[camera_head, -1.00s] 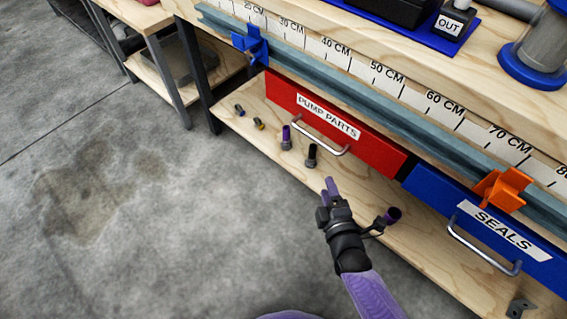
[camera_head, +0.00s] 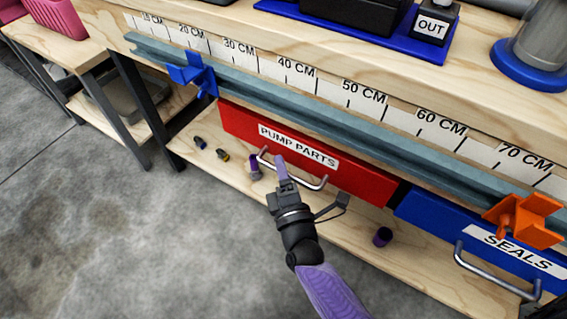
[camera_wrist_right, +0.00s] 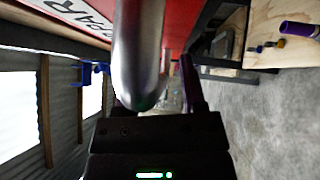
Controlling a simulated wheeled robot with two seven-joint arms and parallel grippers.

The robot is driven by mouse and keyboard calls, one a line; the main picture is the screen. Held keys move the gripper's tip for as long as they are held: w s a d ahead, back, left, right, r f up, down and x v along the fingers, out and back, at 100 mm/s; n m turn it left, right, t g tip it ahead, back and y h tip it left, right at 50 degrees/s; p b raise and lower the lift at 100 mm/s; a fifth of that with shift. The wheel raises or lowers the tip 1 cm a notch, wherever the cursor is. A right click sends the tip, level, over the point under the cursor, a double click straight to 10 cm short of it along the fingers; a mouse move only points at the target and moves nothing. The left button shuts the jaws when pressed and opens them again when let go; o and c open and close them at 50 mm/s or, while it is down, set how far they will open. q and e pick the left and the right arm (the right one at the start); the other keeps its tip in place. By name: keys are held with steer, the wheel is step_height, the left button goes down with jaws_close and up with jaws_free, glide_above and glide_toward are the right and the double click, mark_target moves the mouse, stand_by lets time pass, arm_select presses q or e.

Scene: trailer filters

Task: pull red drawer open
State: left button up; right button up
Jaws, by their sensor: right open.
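The red drawer (camera_head: 362,183) carries a "PUMP PARTS" label and sits under the bench top; its front looks flush. Its metal handle (camera_head: 310,184) shows as a bent silver bar. My right gripper (camera_head: 281,167) is at the left part of this handle, with its purple fingers overlapping the bar. In the right wrist view, the handle (camera_wrist_right: 140,60) looms large just in front of the open jaws, and one dark purple finger (camera_wrist_right: 190,82) shows to its right. The other finger is hidden behind the bar. I cannot tell whether they touch. My left gripper is out of view.
A blue "SEALS" drawer (camera_head: 425,218) is to the right. A blue clamp (camera_head: 192,75) and an orange clamp (camera_head: 522,220) sit on the ruler rail. Floor at left is clear.

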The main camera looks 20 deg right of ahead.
jaws_close()
stand_by(1.3)
